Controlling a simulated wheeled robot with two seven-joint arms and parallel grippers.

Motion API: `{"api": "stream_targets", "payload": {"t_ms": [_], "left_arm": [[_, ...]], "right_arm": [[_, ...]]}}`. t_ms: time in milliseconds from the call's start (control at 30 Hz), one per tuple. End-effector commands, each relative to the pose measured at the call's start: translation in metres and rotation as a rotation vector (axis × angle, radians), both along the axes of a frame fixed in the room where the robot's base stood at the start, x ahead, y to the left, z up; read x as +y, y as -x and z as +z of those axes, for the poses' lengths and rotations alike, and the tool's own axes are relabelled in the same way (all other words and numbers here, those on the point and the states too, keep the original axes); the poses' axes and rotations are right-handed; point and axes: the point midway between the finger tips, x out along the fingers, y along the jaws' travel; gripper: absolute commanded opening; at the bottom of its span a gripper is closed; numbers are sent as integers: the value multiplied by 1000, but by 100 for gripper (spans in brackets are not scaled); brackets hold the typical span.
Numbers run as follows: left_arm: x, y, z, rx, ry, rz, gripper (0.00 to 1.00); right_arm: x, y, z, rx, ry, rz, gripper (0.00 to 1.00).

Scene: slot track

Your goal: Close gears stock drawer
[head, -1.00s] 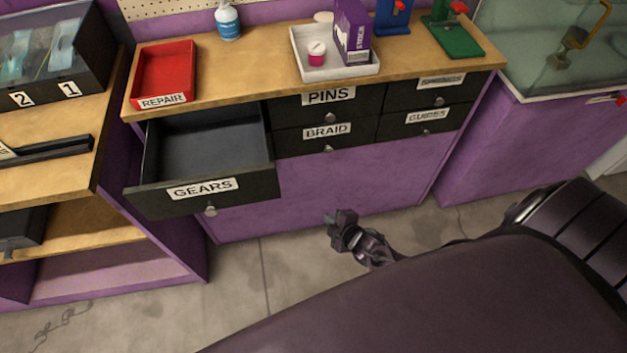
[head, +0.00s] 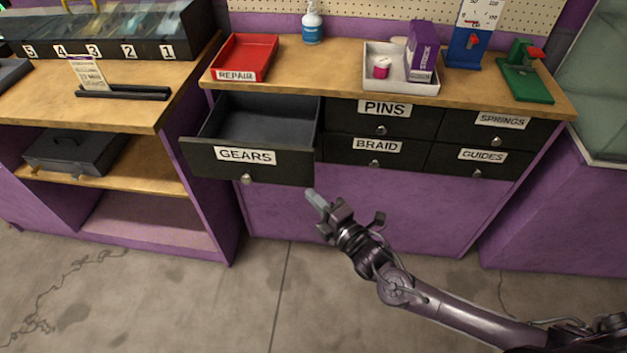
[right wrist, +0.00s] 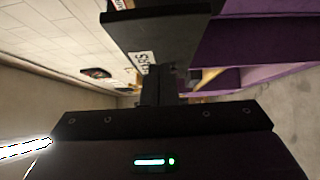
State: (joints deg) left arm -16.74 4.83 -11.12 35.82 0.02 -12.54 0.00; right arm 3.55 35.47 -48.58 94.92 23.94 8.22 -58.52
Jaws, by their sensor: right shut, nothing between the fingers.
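The gears drawer (head: 290,166) is pulled out of the bench, with its empty dark inside showing in the head view. Its front carries a GEARS label and a round knob (head: 247,179). In the right wrist view the dark drawer (right wrist: 165,35) stands close ahead, with part of its label visible. My right gripper (head: 314,197) is shut and empty. In the head view it appears just below and right of the drawer front's right end; I cannot tell whether it touches. My left gripper is not in view.
The PINS, BRAID, SPRINGS and GUIDES drawers are shut. On the bench top (head: 330,65) are a red repair tray (head: 262,48), a white tray (head: 432,90), a bottle (head: 312,25) and a green stand (head: 525,85). A shelf unit (head: 130,112) stands left. Floor in front is clear.

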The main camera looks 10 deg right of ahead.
Motion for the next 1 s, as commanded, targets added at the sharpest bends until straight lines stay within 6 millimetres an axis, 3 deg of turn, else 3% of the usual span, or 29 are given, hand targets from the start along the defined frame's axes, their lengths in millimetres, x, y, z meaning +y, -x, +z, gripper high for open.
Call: {"api": "stream_targets", "payload": {"t_ms": [67,333,833,1000], "left_arm": [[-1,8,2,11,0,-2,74],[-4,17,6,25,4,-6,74],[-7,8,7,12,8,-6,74],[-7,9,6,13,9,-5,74]], "right_arm": [[8,-16,2,-3,-1,0,0],[-3,-48,1,0,0,-1,0],[-6,-53,-1,2,0,0,0],[-18,-55,-1,1,3,-2,0]]}}
